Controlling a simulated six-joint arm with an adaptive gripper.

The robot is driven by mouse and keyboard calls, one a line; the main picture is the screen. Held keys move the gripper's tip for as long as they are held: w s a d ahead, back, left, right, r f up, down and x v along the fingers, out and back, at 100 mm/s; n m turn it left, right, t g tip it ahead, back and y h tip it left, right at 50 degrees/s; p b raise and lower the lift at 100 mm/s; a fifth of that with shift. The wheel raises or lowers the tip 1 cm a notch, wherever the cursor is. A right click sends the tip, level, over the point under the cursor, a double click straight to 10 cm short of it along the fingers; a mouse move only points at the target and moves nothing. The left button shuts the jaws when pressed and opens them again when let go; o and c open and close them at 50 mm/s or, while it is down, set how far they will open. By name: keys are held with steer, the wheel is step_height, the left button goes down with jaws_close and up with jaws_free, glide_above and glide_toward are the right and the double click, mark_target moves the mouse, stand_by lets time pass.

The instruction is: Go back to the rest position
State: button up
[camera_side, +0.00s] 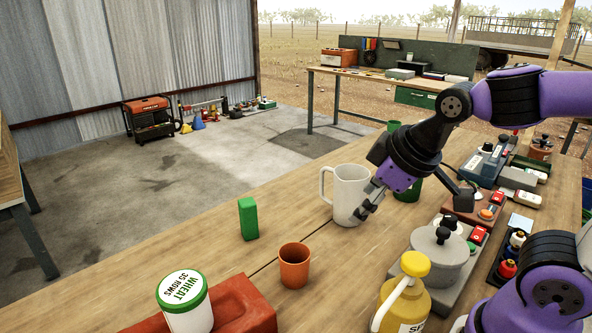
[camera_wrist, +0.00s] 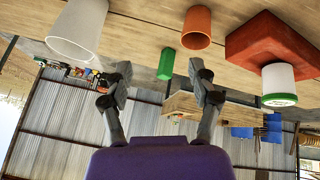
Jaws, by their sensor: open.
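My gripper (camera_side: 368,200) hangs over the wooden table, close beside the white jug in the side view. In the wrist view my gripper (camera_wrist: 160,78) has its two fingers spread apart with nothing between them. The white jug (camera_side: 346,190) stands upright with its handle to the left; it also shows in the wrist view (camera_wrist: 78,28). From the side view I cannot tell whether the fingers touch the jug.
A green block (camera_side: 248,219), an orange cup (camera_side: 294,266) and a wheat tub (camera_side: 186,303) on a red block (camera_side: 243,305) stand left of the jug. A yellow pump bottle (camera_side: 405,295), a grey lidded pot (camera_side: 438,262) and several control boxes crowd the right side.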

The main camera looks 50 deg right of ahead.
steer(key=s+m, duration=0.3)
steer(key=s, duration=0.1)
steer(key=shift+a+r+y, duration=0.25)
steer(key=shift+r+y, duration=0.05)
stand_by(1.0)
